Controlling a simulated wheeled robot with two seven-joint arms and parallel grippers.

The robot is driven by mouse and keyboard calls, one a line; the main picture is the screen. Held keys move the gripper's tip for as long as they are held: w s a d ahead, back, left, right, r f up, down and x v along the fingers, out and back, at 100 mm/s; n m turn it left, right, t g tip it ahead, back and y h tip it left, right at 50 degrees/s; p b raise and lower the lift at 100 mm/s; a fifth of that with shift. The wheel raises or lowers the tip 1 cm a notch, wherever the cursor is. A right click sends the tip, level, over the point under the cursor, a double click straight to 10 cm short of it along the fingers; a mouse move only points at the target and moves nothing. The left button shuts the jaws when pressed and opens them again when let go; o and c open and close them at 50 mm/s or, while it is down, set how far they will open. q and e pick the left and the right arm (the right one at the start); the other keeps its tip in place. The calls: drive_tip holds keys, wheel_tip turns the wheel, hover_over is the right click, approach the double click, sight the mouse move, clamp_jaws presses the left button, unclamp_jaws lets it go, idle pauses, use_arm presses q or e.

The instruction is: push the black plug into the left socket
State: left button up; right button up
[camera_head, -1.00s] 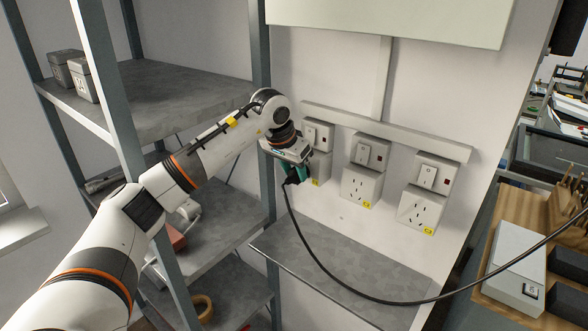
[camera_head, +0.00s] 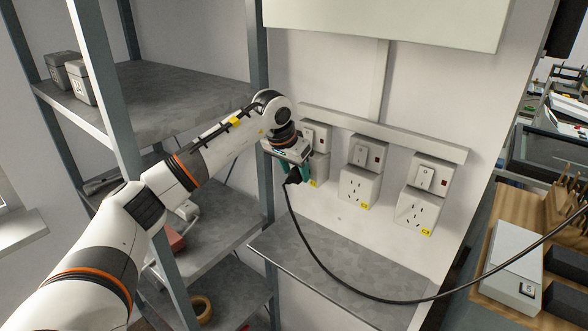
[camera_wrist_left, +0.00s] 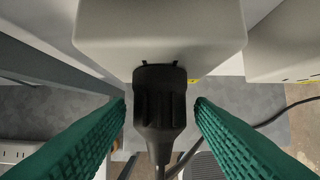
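The black plug (camera_head: 293,176) is at the left socket (camera_head: 319,166), with its cable hanging down and away to the right. In the left wrist view the plug (camera_wrist_left: 159,110) meets the edge of the white socket box (camera_wrist_left: 160,35); how deep its pins sit is hidden. My left gripper (camera_head: 294,172) is open around the plug. Its green fingers (camera_wrist_left: 160,112) stand on both sides of the plug with a gap on each side. The left socket is partly covered by the gripper in the head view. My right gripper is not in view.
Two more sockets, a middle one (camera_head: 359,187) and a right one (camera_head: 417,208), are on the wall to the right. A grey shelf (camera_head: 335,262) lies below them. A metal rack post (camera_head: 259,100) stands close to my left arm. The black cable (camera_head: 375,299) loops over the shelf.

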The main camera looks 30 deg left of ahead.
use_arm(q)
drive_tip(key=shift+o, duration=1)
